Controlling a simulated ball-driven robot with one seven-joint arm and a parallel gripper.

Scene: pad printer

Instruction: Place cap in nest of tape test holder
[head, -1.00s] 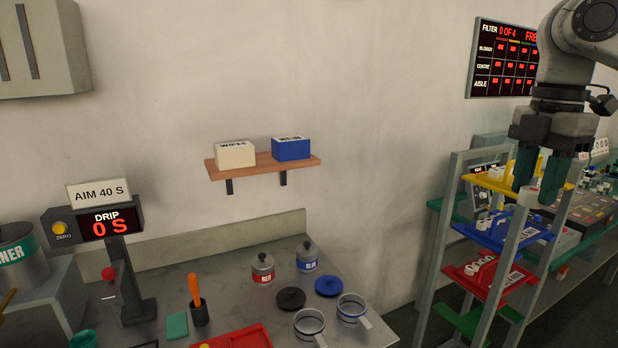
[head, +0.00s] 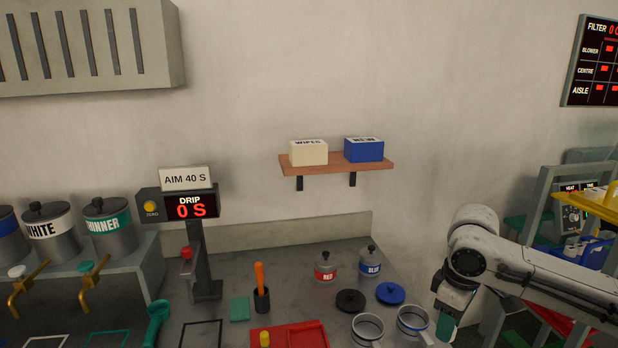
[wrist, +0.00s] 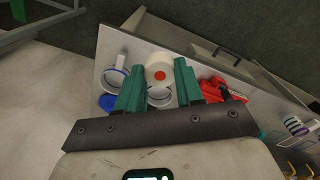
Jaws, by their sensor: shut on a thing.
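My gripper (wrist: 159,72) is shut on the white round cap (wrist: 164,59), which has a red dot on its face and sits between the green fingertips in the wrist view. In the head view only part of a green finger of my gripper (head: 446,326) shows at the lower right, right of the bench's mugs, and the cap is out of sight there. I cannot make out the tape test holder or its nest for certain. A red tray (head: 277,335) lies at the front of the bench; its lower part is cut off.
A drip timer stand (head: 200,250) rises at left. A rack (head: 545,200) stands at right.

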